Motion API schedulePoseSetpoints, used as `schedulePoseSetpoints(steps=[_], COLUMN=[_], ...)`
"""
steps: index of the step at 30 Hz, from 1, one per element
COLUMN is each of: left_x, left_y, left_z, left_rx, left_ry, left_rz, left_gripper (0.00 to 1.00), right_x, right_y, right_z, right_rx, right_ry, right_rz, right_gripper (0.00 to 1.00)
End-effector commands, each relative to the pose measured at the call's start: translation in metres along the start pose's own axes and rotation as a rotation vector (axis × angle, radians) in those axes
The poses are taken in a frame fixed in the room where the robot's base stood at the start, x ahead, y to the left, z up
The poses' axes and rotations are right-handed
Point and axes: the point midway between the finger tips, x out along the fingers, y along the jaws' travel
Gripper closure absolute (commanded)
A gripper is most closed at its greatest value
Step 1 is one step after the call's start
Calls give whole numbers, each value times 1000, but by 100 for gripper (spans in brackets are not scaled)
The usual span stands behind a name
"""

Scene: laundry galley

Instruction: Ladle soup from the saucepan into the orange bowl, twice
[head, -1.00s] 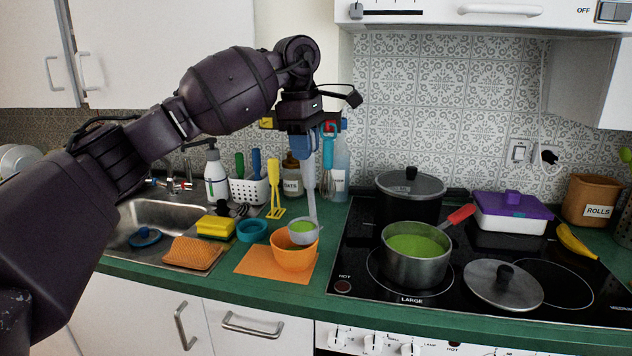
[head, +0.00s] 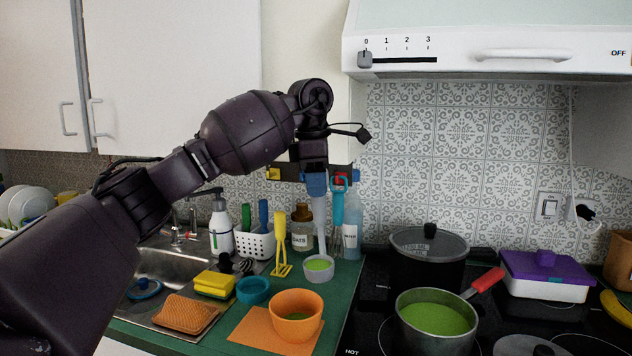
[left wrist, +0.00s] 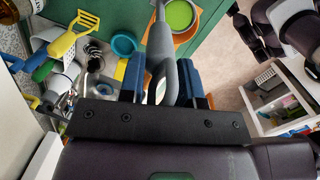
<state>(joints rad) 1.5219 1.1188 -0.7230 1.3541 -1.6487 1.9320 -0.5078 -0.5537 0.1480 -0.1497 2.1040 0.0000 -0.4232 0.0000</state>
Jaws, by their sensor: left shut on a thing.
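My left gripper (head: 316,184) is shut on the upright handle of a grey ladle (head: 321,225). In the left wrist view the handle (left wrist: 160,45) passes between the blue fingers. The ladle's cup (head: 318,275) holds green soup. The cup is just behind the orange bowl (head: 296,328) in the head view; in the left wrist view it overlaps the bowl (left wrist: 187,36). A little green shows inside the bowl, on an orange mat (head: 250,330). The saucepan (head: 420,338) of green soup, with a red handle, is on the hob. My right gripper is not in view.
Bottles (head: 351,238) stand behind. A black lidded pot (head: 428,258), a loose lid (head: 530,345) and a purple-lidded box (head: 546,275) are around the saucepan.

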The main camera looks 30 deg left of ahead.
Motion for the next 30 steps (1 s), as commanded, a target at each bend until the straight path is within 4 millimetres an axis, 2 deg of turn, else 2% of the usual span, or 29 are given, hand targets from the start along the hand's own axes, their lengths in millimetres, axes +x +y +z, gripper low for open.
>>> schedulePoseSetpoints(steps=[1, 30], left_x=[-3, 31], left_y=[-1, -19], left_z=[-1, -24], left_rx=[0, 0], left_ry=[-5, -119], left_rz=[6, 101], left_gripper=[100, 100], right_x=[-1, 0], right_y=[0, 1], right_z=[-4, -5], right_rx=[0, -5], right_ry=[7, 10], right_rz=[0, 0], right_gripper=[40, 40])
